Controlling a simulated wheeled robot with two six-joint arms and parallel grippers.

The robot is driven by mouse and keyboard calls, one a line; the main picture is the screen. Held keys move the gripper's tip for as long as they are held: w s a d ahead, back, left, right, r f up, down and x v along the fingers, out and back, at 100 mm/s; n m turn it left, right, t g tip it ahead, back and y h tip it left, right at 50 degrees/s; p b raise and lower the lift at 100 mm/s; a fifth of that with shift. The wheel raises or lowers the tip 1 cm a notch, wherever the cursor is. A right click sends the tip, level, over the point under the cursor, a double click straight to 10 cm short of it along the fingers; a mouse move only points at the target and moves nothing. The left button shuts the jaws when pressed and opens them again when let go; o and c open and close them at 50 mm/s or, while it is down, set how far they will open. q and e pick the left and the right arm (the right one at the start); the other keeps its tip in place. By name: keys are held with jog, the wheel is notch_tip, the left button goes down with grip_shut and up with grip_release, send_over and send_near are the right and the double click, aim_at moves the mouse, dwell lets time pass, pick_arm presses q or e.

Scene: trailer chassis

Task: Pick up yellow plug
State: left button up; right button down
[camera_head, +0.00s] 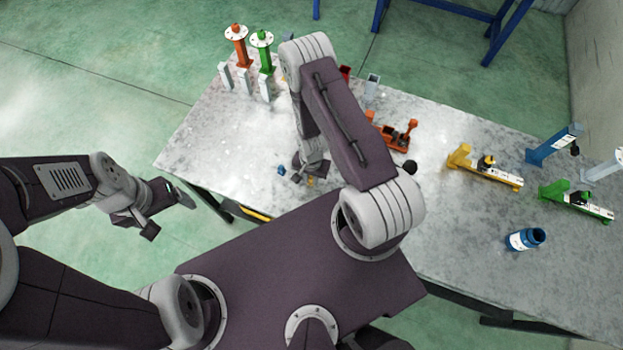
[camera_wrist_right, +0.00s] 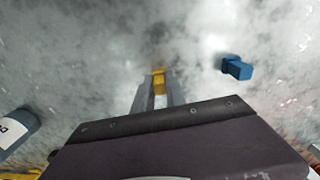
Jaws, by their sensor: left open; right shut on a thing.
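The yellow plug (camera_wrist_right: 158,80) is a small block between the fingertips of my right gripper (camera_wrist_right: 157,88) in the right wrist view. The fingers are shut on it from both sides. In the head view my right gripper (camera_head: 310,175) is over the near left part of the table, and a bit of the yellow plug (camera_head: 310,183) shows at it. I cannot tell whether the plug touches the table. My left gripper (camera_head: 170,212) is open and empty, off the table to the left.
A blue plug (camera_wrist_right: 237,68) lies beside the right gripper; the head view shows it too (camera_head: 281,170). On the metal table (camera_head: 205,140) stand orange (camera_head: 237,45) and green (camera_head: 263,50) posts, a yellow chassis (camera_head: 485,168), a green chassis (camera_head: 577,202) and a blue bottle (camera_head: 526,239).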

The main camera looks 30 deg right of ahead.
aim_at(311, 178)
jog(key=shift+w, duration=0.1)
jog(key=shift+r+b, duration=0.35)
jog(key=shift+r, duration=0.3)
notch_tip(311, 178, up, 3)
jog(key=shift+f+b, duration=0.2)
jog(key=shift+b, duration=0.25)
jog(key=s+d+r+b, duration=0.2)
jog(key=s+d+r, duration=0.4)
jog(key=d, duration=0.4)
jog(key=shift+r, duration=0.6)
